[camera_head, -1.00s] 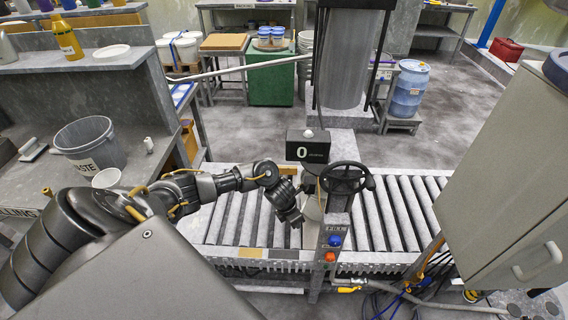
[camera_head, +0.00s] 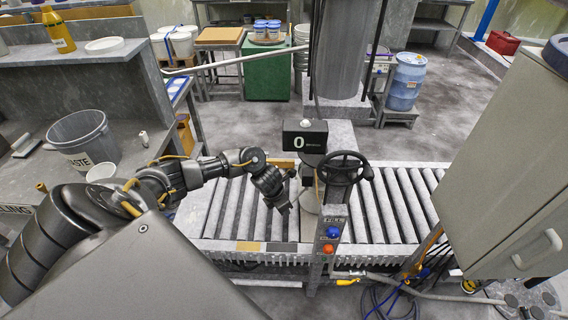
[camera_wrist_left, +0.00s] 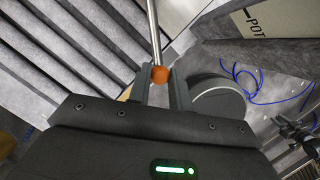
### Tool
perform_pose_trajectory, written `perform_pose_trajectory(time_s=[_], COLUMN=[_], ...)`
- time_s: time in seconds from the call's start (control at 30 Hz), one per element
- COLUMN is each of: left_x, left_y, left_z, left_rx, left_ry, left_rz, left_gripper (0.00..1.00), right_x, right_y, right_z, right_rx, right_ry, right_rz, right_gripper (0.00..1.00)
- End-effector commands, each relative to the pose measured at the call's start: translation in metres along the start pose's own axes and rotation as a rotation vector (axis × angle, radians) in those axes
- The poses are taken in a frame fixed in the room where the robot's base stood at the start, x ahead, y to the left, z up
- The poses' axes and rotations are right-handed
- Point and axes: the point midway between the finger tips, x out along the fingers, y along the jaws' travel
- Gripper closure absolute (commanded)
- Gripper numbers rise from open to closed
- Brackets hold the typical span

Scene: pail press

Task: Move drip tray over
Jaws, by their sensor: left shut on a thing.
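My left gripper (camera_head: 281,204) is above the roller conveyor, just left of the filling post. In the left wrist view its fingers (camera_wrist_left: 161,84) are closed on an orange knob (camera_wrist_left: 160,74) at the end of a thin metal rod (camera_wrist_left: 153,35). A round grey disc (camera_wrist_left: 217,106) lies beside the fingers there, partly hidden by the gripper; I cannot tell whether it is the drip tray. No drip tray is clearly seen in the head view. A dark jointed shape (camera_wrist_left: 299,133) at the wrist view's right edge seems to be my right arm; its jaws are unclear.
The roller conveyor (camera_head: 400,205) is bare on the right. A grey cabinet (camera_head: 510,165) stands right. A waste pail (camera_head: 82,140) stands left.

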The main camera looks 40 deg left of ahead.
Motion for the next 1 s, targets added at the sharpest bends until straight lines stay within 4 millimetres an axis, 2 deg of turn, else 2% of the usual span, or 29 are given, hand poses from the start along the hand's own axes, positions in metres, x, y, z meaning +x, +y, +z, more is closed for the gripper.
perform_pose_trajectory(time_s=[0.5, 1.0], left_x=[-0.001, -0.001], left_y=[0.034, 0.039], left_z=[-0.006, -0.008], left_rx=[-0.001, -0.001], left_ry=[-0.002, 0.002], left_rz=[0.004, 0.002], left_gripper=[0.92, 0.92], right_x=[0.022, 0.025], right_y=[0.0, 0.002], right_z=[0.002, 0.003], right_rx=[0.0, -0.001], right_ry=[-0.001, -0.001], right_rz=[0.0, 0.003], right_gripper=[0.64, 0.64])
